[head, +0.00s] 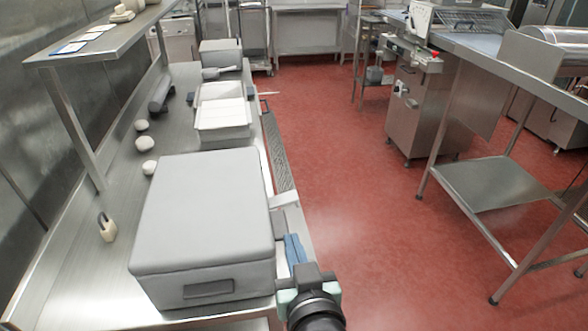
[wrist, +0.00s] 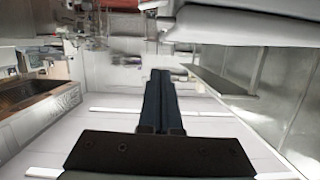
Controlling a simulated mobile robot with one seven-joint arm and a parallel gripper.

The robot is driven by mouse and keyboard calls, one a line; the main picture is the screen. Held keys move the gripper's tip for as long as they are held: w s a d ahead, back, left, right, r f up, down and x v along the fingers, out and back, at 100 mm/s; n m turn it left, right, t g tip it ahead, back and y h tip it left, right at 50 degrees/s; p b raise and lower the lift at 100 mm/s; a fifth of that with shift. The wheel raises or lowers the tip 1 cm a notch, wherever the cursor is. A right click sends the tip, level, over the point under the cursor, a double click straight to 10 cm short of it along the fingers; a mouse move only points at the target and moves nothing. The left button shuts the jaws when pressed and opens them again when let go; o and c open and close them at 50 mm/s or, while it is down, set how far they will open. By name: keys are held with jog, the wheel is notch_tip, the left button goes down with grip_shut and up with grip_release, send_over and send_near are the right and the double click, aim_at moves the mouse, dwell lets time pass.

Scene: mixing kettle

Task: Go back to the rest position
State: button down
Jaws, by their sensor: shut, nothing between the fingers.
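My gripper shows in the wrist view (wrist: 160,80), its two dark fingers together with nothing between them. In the head view, part of my dark arm end shows at the bottom, just right of the front corner of a large grey box (head: 205,225). The fingertips cannot be made out clearly there. The box stands on the steel counter (head: 90,255) and hides what is behind it.
A white tray (head: 222,118) and several round pale objects (head: 145,143) lie on the counter. A steel shelf (head: 100,45) hangs above it. A steel table (head: 490,185) with a lower shelf stands at the right. The red floor (head: 350,190) between is clear.

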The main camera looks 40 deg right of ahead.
jog(key=shift+s+a, duration=0.15)
jog(key=shift+s, duration=0.05)
